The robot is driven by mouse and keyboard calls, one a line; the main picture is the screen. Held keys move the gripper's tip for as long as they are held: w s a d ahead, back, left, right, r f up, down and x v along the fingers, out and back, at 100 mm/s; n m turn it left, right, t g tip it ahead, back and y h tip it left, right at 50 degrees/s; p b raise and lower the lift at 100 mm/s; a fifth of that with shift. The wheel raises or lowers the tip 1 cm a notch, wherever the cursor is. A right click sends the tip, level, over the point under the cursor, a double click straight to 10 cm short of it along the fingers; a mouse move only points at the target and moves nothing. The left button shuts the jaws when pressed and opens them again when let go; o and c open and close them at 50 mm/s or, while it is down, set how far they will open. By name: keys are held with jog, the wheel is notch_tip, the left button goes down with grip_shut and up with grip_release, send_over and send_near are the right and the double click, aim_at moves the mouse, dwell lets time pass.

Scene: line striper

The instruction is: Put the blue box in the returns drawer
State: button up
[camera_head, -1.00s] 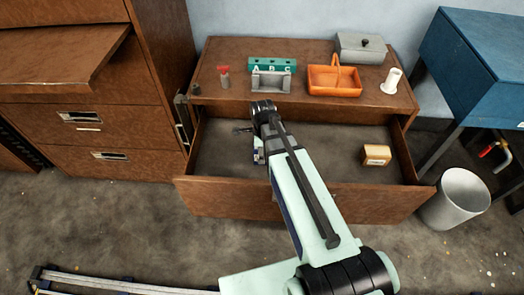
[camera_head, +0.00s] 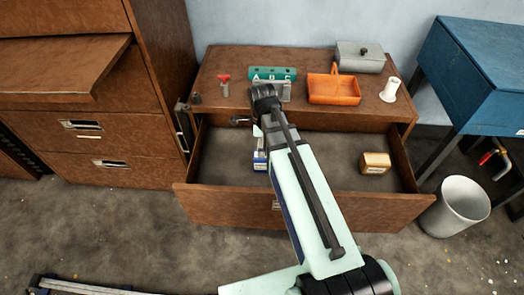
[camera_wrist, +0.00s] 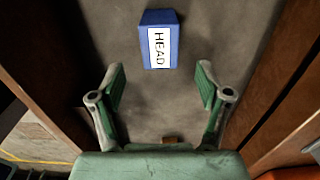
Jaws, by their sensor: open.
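The blue box (camera_head: 260,160) lies on the floor of the open drawer (camera_head: 215,160), left of its middle, partly hidden behind my arm in the head view. In the wrist view the blue box (camera_wrist: 160,40) shows a white label reading HEAD. My gripper (camera_wrist: 160,86) is open, with its two fingers spread wide and nothing between them. The box lies beyond the fingertips, apart from them. I cannot read any label on the drawer.
A tan box (camera_head: 375,163) sits at the drawer's right side. The cabinet top holds an orange basket (camera_head: 333,92), a grey lidded box (camera_head: 361,58), a white cup (camera_head: 390,90) and a green A-B-C block (camera_head: 273,74). A bin (camera_head: 456,207) stands at right.

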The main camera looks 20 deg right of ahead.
jog(key=shift+r, duration=1.35)
dwell(0.3)
